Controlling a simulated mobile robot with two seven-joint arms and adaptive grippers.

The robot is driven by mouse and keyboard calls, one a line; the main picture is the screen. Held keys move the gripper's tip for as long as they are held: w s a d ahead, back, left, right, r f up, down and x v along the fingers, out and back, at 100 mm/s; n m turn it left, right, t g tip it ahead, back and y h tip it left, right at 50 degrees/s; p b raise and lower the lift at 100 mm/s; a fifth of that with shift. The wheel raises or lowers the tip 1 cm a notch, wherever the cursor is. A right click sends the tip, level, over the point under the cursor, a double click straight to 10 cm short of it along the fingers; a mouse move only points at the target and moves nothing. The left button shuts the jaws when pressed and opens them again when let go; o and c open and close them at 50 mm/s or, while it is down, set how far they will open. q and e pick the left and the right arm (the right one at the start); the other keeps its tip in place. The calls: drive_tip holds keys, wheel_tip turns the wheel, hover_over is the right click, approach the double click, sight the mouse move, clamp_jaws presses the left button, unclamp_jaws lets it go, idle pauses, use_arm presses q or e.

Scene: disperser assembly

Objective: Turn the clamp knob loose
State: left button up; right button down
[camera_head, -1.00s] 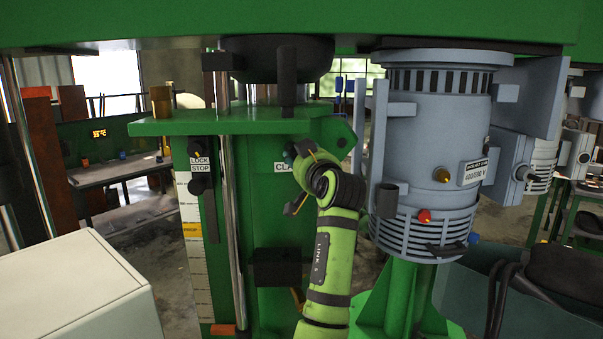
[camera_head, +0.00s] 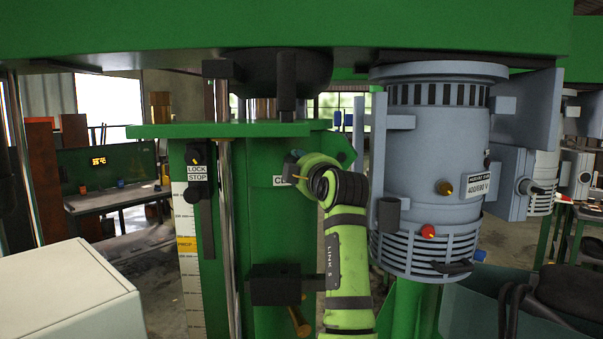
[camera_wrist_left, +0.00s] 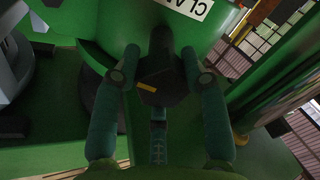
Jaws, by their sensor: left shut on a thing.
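The clamp knob (camera_wrist_left: 168,82) is a dark, faceted knob with a yellow mark, on the green column below a white label (camera_wrist_left: 190,6) whose visible letters begin "CLA". In the left wrist view the two teal fingers of my left gripper (camera_wrist_left: 160,55) stand on either side of the knob, shut on it. In the head view my green left arm (camera_head: 345,235) rises to the column, beside the partly covered label (camera_head: 281,181). My right gripper is not in view.
The grey-blue motor (camera_head: 437,150) stands close to the right of my arm. A black block (camera_head: 276,285) and brass handle (camera_head: 299,321) are low on the column. A "LOCK STOP" lever (camera_head: 196,155) is left. A pale cabinet (camera_head: 70,295) fills the lower left.

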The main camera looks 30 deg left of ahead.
use_arm(q)
drive_tip(key=n, duration=0.5)
drive_tip(key=shift+w+f+n+b, duration=0.1)
drive_tip(key=shift+f+n+b, duration=0.2)
drive_tip(key=shift+n, duration=0.1)
idle(0.4)
drive_tip(key=o, duration=1.1)
drive_tip(key=shift+r, duration=0.1)
drive_tip(key=shift+o, duration=0.2)
drive_tip(key=shift+r, duration=0.1)
drive_tip(key=v, duration=1.2)
